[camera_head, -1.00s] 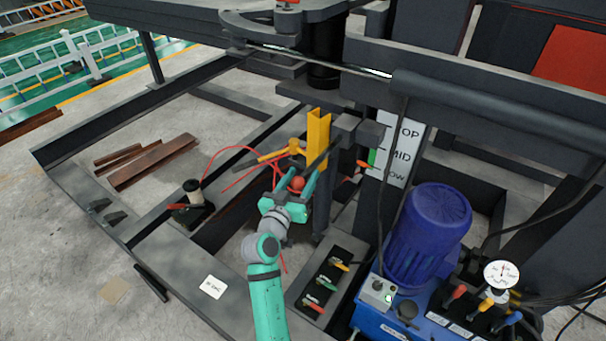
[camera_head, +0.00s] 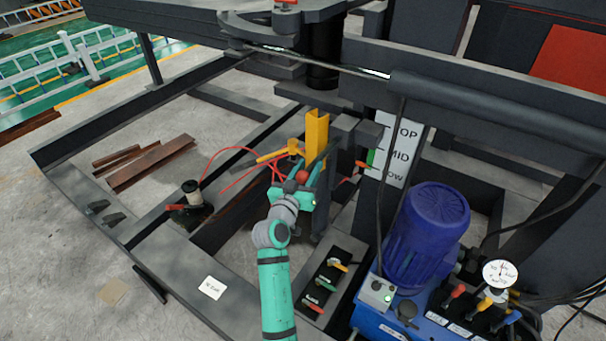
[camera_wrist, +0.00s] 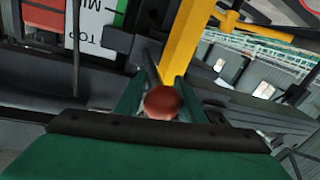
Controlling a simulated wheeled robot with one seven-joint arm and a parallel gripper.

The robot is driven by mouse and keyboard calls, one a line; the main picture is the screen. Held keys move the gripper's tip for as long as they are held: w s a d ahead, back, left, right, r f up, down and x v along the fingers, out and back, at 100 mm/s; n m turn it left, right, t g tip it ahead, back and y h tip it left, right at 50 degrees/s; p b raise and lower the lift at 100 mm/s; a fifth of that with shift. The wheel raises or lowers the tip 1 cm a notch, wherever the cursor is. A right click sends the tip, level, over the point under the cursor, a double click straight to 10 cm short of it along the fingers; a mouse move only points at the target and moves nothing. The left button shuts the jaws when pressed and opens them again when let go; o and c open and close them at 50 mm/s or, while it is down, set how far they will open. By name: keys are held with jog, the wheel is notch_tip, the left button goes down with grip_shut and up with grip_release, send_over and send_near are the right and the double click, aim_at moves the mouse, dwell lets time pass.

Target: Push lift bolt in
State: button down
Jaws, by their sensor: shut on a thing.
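The lift bolt's round red knob (camera_head: 303,175) sits between the fingers of my gripper (camera_head: 305,176), in front of the yellow upright (camera_head: 317,138). In the wrist view the red knob (camera_wrist: 161,103) shows between the two green fingers (camera_wrist: 160,98), which are shut on it. The yellow upright (camera_wrist: 183,42) stands just beyond. The bolt's shaft and its hole are hidden behind the knob and my gripper, so I cannot tell how deep the bolt sits.
A yellow handle (camera_head: 268,157) with red hoses lies left of the upright. A TOP/MID/LOW board (camera_head: 398,150) stands to the right. A blue motor (camera_head: 428,235) and a lever box (camera_head: 327,283) are nearer. Dark frame beams surround my arm.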

aim_at(300, 182)
jog(key=shift+w+d, duration=0.15)
jog(key=shift+w, duration=0.6)
jog(key=c, duration=1.3)
grip_release()
jog(key=shift+w, duration=0.1)
jog(key=shift+w+d, duration=0.1)
jog(key=shift+d, duration=0.05)
jog(key=v, duration=0.9)
jog(key=shift+s, duration=0.3)
jog(key=shift+s+a, duration=0.35)
jog(key=shift+s, duration=0.25)
